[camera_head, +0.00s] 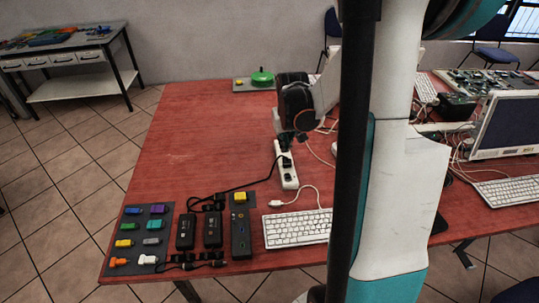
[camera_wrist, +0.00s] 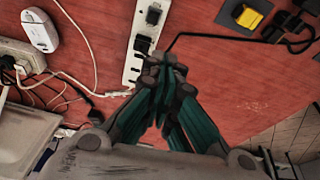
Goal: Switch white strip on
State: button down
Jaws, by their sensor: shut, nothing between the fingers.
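The white strip (camera_head: 288,172) lies lengthwise on the red table, with black plugs in it and a black cable running off to the left. In the wrist view the white strip (camera_wrist: 137,62) runs down from the top edge to my fingers, with black plugs near the top. My gripper (camera_wrist: 166,72) is shut and empty, with its fingertips over the near part of the strip in that view. They hide some of it, and I cannot tell whether they touch it. In the head view my gripper (camera_head: 299,134) is above the strip's far end. I cannot make out the switch.
A keyboard (camera_head: 297,228), a dark bar with a yellow block (camera_head: 240,196), black power bricks (camera_head: 186,232) and a dark tray of coloured blocks (camera_head: 128,227) line the front edge. A monitor (camera_head: 512,120) stands right. The table's left middle is clear.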

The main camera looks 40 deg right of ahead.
jog(key=shift+s+d+f+m, duration=0.2)
jog(key=shift+d+f+m, duration=0.1)
jog(key=shift+d, duration=0.3)
jog(key=shift+s+d+f+m, duration=0.2)
jog(key=shift+d+m, duration=0.1)
jog(key=shift+d, duration=0.25)
jog(key=b, duration=0.5)
send_near(288, 175)
jog(key=w+f, duration=0.1)
jog(key=d+f, duration=0.1)
jog(key=f, duration=0.1)
jog(key=w+f, duration=0.1)
jog(key=shift+w+d+f, duration=0.25)
jog(key=shift+w+f, duration=0.05)
jog(key=shift+f, duration=0.1)
jog(key=shift+s+f, duration=0.1)
jog(key=shift+f, duration=0.45)
